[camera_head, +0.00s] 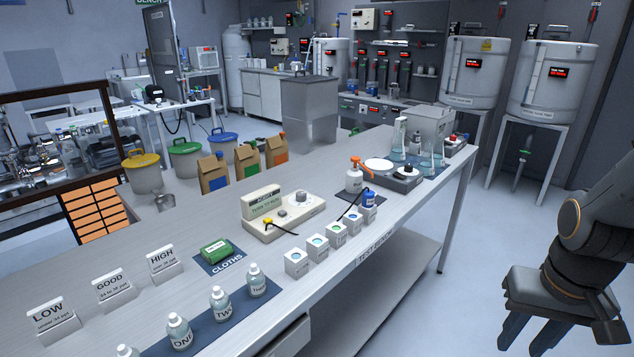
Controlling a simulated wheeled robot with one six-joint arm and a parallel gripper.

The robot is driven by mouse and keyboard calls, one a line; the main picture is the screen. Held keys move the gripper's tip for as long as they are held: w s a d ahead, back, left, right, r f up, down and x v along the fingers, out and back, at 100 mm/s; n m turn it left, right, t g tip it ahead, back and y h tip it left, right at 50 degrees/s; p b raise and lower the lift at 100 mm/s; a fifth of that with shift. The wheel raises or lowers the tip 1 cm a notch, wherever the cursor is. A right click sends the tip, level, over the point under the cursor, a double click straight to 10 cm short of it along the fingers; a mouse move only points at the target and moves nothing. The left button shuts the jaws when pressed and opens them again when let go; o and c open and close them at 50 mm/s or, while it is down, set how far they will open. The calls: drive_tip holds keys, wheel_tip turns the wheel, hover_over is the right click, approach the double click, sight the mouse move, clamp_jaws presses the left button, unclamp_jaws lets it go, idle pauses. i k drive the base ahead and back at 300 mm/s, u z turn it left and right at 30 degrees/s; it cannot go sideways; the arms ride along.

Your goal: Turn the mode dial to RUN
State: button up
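A cream bench meter (283,214) stands on the long grey test bench. Its raised display (264,201) has a green panel with small text that seems to read "TURN TO RUN". A round dial (300,198) sits on its top face to the right of the display; its pointer setting is too small to read. My gripper (538,338) is at the lower right, off the bench and far from the meter. Its blue fingers point down with a gap between them, and nothing shows in it; the tips are partly cut off by the frame's lower edge.
Several white cubes (297,262) line the bench's front edge near the meter. An orange-topped pump bottle (354,178) stands right of it, and a green cloth pack (216,250) lies left. Labelled bottles (222,301) stand nearer. The floor (460,270) right of the bench is clear.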

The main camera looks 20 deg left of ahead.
sight(301, 196)
drive_tip(key=u, duration=0.2)
drive_tip(key=i, duration=0.6)
drive_tip(key=u, duration=0.85)
drive_tip(key=i, duration=0.4)
drive_tip(key=u, duration=0.45)
